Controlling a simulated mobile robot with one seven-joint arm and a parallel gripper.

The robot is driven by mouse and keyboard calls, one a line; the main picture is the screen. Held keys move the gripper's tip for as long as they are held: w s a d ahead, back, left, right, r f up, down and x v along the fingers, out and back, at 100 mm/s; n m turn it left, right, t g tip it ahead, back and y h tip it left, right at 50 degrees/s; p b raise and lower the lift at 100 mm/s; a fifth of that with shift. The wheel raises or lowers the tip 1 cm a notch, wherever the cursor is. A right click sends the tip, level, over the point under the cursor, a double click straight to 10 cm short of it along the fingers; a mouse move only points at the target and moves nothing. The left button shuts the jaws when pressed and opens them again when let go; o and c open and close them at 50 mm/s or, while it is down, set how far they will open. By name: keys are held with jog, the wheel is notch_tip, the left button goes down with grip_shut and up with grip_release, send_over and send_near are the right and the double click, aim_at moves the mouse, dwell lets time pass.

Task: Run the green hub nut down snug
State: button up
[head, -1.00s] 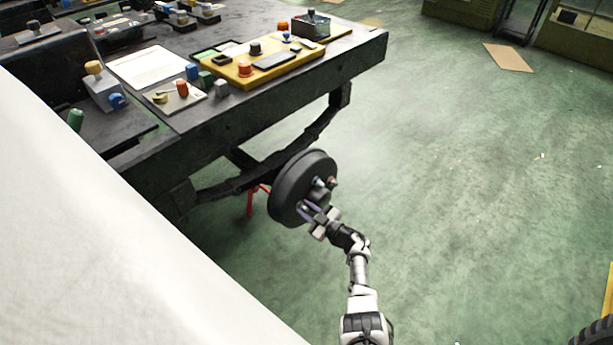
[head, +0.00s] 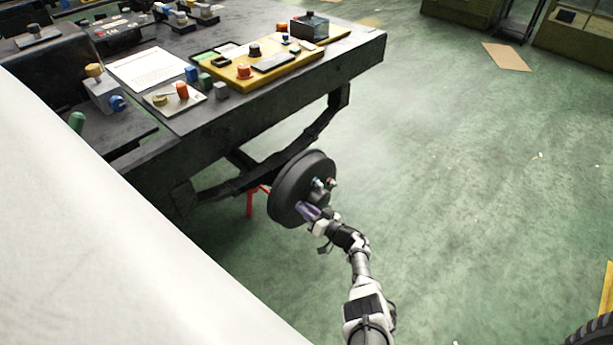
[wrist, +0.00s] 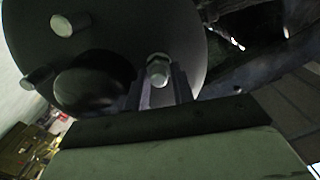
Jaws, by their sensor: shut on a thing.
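The dark round hub (head: 288,196) hangs under the table's near side and fills the upper part of the wrist view (wrist: 130,22). My gripper (head: 305,209) is at the hub's lower front face. In the wrist view its two fingers (wrist: 162,82) are shut around a nut on a stud (wrist: 158,68), which I take as the green hub nut; its colour looks pale grey-green in the dim light. The nut is at the hub face, and its seating is hard to see. In the head view my fingers hide it.
A nut with a bluish tint (head: 317,184) and a reddish one (head: 331,183) sit on other hub studs. The rounded centre cap (wrist: 92,82) bulges beside my fingers. A red stand (head: 251,202) is behind the hub.

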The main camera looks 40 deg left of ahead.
jog(key=shift+d+f+m, duration=0.15)
jog(key=shift+m, duration=0.45)
